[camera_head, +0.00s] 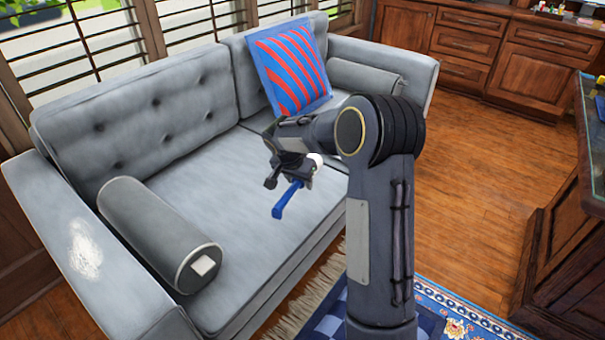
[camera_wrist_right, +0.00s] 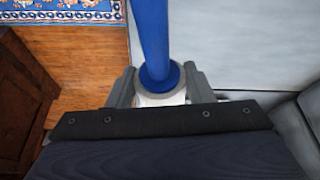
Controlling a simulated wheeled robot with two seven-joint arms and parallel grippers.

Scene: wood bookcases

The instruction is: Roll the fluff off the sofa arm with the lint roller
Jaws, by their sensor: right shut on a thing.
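White fluff (camera_head: 85,250) lies in a patch on top of the grey sofa arm (camera_head: 62,212) at the left of the head view. My right gripper (camera_head: 297,178) is over the sofa seat, well to the right of the fluff. It is shut on the lint roller, whose blue handle (camera_head: 288,199) sticks out below the fingers. In the right wrist view, the lint roller's blue handle (camera_wrist_right: 154,40) and a white part stand between the fingers (camera_wrist_right: 160,92). Much of the roller is hidden by the gripper. My left gripper is out of view.
A grey bolster (camera_head: 158,230) lies on the seat beside the near sofa arm. A red and blue striped cushion (camera_head: 289,66) and another bolster (camera_head: 365,78) are at the far end. Wooden cabinets (camera_head: 520,50) stand behind. A blue patterned rug (camera_head: 450,310) lies in front.

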